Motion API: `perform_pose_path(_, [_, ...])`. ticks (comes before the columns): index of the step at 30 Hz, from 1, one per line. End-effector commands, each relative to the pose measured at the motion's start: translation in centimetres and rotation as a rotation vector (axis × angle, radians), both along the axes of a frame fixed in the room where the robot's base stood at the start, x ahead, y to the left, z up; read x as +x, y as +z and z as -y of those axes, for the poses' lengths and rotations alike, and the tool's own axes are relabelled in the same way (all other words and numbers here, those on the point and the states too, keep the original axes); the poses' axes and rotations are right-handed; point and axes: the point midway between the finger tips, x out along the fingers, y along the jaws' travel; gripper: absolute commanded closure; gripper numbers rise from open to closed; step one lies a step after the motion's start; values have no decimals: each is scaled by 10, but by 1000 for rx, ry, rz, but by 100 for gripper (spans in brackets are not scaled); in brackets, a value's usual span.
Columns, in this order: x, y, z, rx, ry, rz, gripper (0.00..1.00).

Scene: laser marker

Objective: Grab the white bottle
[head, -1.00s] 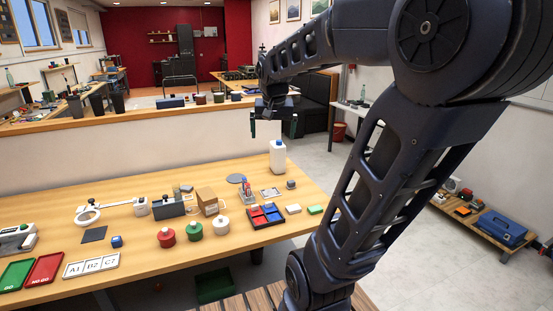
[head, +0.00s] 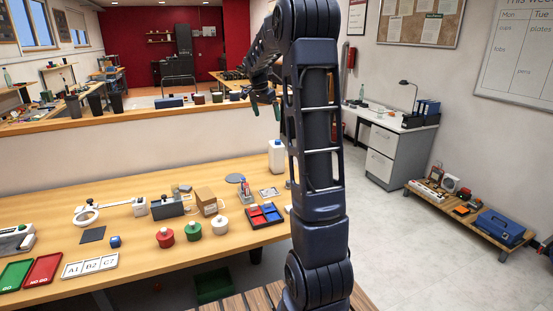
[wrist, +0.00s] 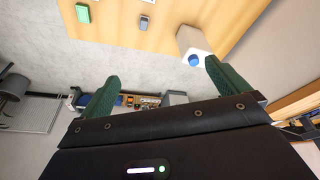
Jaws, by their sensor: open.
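The white bottle (head: 276,157) stands upright at the far right part of the wooden table in the head view, its right side close to my arm's outline. In the wrist view the white bottle (wrist: 193,45) shows with its blue cap (wrist: 194,60) toward the camera, near the tip of the right green finger. My gripper (head: 266,108) is in the air above and a little left of the bottle in the head view. In the wrist view my gripper (wrist: 162,75) has its two green fingers wide apart with nothing between them.
A low partition wall (head: 100,148) stands behind. A white eraser-like block is mostly hidden by my arm.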

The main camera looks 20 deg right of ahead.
Motion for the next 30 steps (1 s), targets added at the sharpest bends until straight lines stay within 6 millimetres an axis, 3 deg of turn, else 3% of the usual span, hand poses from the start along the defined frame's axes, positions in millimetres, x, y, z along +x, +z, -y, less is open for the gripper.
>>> perform_pose_path(6, [60,-35,24,-22,-158,-3,0])
perform_pose_path(18, [152,-112,67,-78,-437,17,0])
perform_pose_path(24, [175,-138,80,-99,-521,29,0])
perform_pose_path(30, [180,-149,86,-104,-543,32,0])
